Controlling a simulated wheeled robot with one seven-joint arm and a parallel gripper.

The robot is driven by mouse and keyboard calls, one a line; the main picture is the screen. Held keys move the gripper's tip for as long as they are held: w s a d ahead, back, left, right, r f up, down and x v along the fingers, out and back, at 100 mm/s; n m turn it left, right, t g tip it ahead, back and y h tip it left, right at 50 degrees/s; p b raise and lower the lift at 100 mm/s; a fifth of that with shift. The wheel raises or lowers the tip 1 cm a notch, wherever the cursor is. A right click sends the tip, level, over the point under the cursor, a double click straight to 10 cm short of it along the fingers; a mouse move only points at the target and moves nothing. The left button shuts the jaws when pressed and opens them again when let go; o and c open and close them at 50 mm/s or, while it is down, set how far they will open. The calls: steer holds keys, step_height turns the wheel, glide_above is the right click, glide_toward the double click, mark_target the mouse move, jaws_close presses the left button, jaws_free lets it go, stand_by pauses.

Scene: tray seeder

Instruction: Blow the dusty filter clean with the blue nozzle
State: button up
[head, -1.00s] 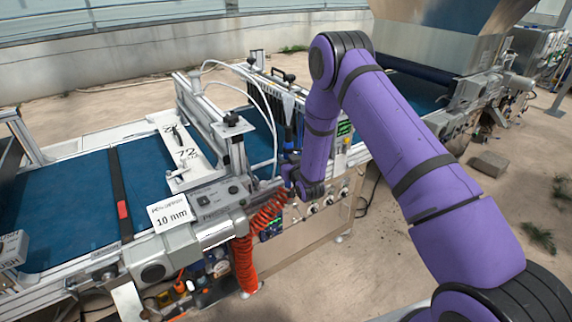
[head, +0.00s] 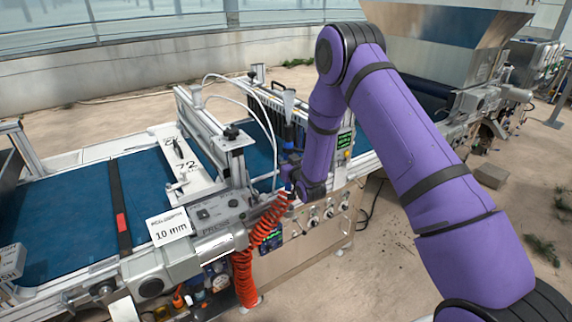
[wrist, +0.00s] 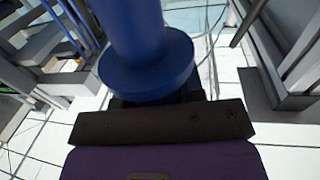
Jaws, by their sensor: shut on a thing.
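The blue nozzle (head: 288,134) stands roughly upright in the head view, with a pale tapered piece above it. My gripper (head: 293,172) is shut on it, beside the conveyor machine. The nozzle's blue body and wide collar (wrist: 148,65) fill the upper middle of the wrist view, just beyond the dark gripper body (wrist: 160,122). My fingertips are mostly hidden behind the collar. A coiled orange hose (head: 255,240) hangs below the gripper. I cannot clearly pick out the dusty filter; a dark slatted frame (head: 268,98) stands behind the nozzle.
The blue conveyor belt (head: 75,205) runs left of the gantry (head: 215,140). A sign reading 10 mm (head: 170,226) stands on the near rail. A control panel with knobs (head: 312,225) lies below my gripper. A metal hopper (head: 435,45) rises behind my arm. The floor at right is mostly open.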

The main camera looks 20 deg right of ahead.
steer(key=shift+r, duration=1.45)
